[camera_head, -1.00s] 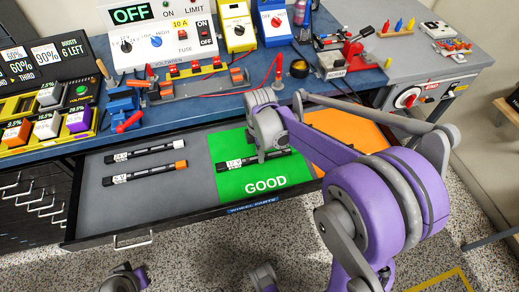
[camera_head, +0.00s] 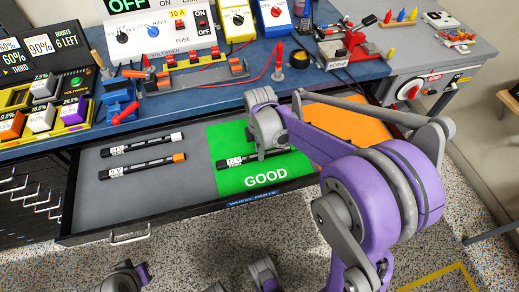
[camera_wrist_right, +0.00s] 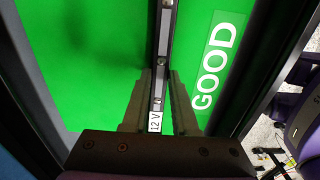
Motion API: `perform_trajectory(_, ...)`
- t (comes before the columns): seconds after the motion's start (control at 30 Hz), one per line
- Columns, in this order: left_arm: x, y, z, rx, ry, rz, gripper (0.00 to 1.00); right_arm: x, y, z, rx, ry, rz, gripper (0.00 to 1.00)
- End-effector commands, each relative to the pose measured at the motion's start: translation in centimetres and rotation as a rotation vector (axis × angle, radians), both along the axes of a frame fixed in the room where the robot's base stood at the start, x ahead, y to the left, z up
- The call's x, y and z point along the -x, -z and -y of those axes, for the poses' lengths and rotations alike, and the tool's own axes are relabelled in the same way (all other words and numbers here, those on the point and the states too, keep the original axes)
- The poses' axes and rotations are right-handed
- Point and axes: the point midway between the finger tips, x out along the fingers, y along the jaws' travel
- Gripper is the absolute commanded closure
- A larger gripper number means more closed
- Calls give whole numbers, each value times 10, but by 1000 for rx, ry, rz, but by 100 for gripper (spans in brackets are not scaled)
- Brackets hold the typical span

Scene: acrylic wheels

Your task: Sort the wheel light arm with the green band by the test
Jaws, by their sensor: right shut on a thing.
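A dark light arm labelled 12 V (camera_head: 236,160) lies over the green GOOD area (camera_head: 228,180) of the open drawer. My right gripper (camera_head: 262,153) is shut on it from above. In the right wrist view the arm (camera_wrist_right: 160,75) runs between the two fingers (camera_wrist_right: 157,105), with its 12 V label near the palm. I cannot see its band colour, or whether it touches the green surface. Two other dark light arms lie in the grey part, one with a white end (camera_head: 143,144), one with an orange end (camera_head: 143,166). My left gripper is not in view.
The orange area (camera_head: 350,125) is partly behind my right arm. The drawer's front edge (camera_head: 180,215) borders the areas. The drawer's grey front is clear.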

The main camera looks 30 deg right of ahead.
Motion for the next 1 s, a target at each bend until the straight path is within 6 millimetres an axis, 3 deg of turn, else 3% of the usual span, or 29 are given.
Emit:
perform_trajectory(0.3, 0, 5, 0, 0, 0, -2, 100, 0, 7, 0, 0, 0, 0, 100)
perform_trajectory(0.33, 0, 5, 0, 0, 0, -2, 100, 0, 7, 0, 0, 0, 0, 70)
perform_trajectory(0.5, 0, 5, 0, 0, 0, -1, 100, 0, 6, 0, 0, 0, 0, 39)
perform_trajectory(0.83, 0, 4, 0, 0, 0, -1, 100, 0, 4, 0, 0, 0, 0, 38)
perform_trajectory(1.0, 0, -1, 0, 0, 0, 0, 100, 0, -17, 0, 0, 0, 1, 38)
